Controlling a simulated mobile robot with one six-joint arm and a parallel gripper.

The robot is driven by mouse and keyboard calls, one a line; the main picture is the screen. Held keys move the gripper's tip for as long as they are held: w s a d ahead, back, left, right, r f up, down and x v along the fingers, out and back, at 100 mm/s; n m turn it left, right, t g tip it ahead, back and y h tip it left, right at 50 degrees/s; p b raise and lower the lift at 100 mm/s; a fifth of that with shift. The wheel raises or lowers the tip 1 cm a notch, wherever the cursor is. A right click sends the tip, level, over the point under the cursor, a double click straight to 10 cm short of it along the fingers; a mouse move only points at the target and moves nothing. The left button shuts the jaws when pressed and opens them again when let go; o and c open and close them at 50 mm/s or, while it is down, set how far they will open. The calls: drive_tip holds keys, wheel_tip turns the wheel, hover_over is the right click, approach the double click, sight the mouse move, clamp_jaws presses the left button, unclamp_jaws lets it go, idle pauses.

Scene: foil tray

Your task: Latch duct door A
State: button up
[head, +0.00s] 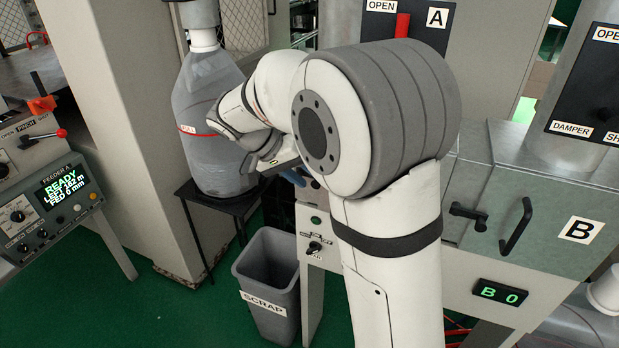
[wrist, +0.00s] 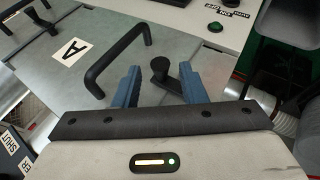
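Duct door A is a grey metal panel (wrist: 105,75) in the wrist view, with a white "A" label (wrist: 70,52) and a black bar handle (wrist: 118,62). A black latch with an upright knob (wrist: 160,66) is at the door's edge. My gripper (wrist: 159,72) is open, with one blue finger on each side of the latch knob in the picture. I cannot tell whether the fingers touch it or how far the latch is turned. In the head view my gripper (head: 288,172) is partly hidden, and my arm hides door A.
Door B (head: 545,225), with its own latch (head: 467,213) and handle (head: 515,228), is to the right. A grey scrap bin (head: 268,285) stands below my gripper. A large grey bottle (head: 210,125) on a black stand is behind it. A feeder console (head: 50,210) is at left.

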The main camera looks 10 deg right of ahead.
drive_tip(key=v, duration=0.7)
drive_tip(key=shift+s+d, duration=0.1)
drive_tip(key=shift+d, duration=0.05)
drive_tip(key=s+d+f+n+t+y, duration=0.1)
drive_tip(key=s+d+f+n+y, duration=0.2)
drive_tip(key=s, duration=0.7)
drive_tip(key=s+d+f+n+t+y, duration=0.1)
drive_tip(key=s+f+y, duration=0.4)
drive_tip(key=s, duration=0.6)
drive_tip(key=shift+d+f+n+t, duration=0.25)
drive_tip(key=shift+d+n+t, duration=0.15)
drive_tip(key=shift+d+n, duration=0.65)
